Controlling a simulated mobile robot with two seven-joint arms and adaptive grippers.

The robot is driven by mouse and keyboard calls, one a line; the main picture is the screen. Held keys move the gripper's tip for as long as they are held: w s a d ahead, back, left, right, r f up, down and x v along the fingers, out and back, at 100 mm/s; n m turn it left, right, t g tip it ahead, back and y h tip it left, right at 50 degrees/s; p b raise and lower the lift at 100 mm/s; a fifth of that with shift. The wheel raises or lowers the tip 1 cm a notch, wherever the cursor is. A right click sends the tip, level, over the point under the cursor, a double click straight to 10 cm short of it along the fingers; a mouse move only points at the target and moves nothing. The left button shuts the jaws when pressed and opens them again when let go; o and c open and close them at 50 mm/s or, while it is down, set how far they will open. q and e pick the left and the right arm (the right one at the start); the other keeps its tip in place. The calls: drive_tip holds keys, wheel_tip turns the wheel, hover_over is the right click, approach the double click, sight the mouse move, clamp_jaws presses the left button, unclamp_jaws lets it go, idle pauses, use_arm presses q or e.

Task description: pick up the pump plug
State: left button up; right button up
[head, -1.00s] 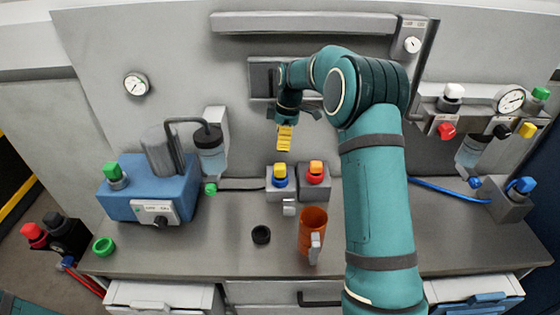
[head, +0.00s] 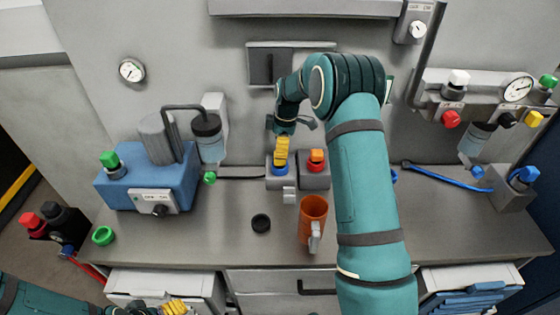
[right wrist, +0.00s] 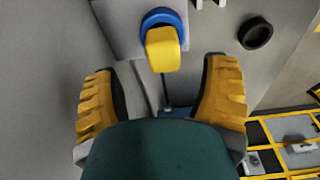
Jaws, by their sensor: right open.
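A yellow-topped plug with a blue collar (right wrist: 163,47) sits in a grey box (head: 281,184) on the bench. I take it for the pump plug, though I cannot read a label. My right gripper (head: 281,148) is just above it in the head view and partly hides its top. In the right wrist view the two yellow fingers (right wrist: 163,92) are wide apart and empty, with the plug ahead between their lines. My left gripper (head: 172,308) shows only partly at the bottom edge, far from the plug; its jaw opening is unclear.
An orange-topped plug with a red collar (head: 316,161) stands close on the right. An orange mug (head: 312,222) and a black ring (head: 261,223) are in front. A blue machine (head: 147,188) stands at left. The grey back wall (head: 210,60) rises behind.

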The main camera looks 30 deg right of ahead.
sight(280, 162)
drive_tip(key=shift+s+a+f, duration=0.1)
drive_tip(key=shift+f, duration=0.95)
drive_tip(key=shift+a+f, duration=0.1)
drive_tip(key=shift+f, duration=0.95)
clamp_jaws()
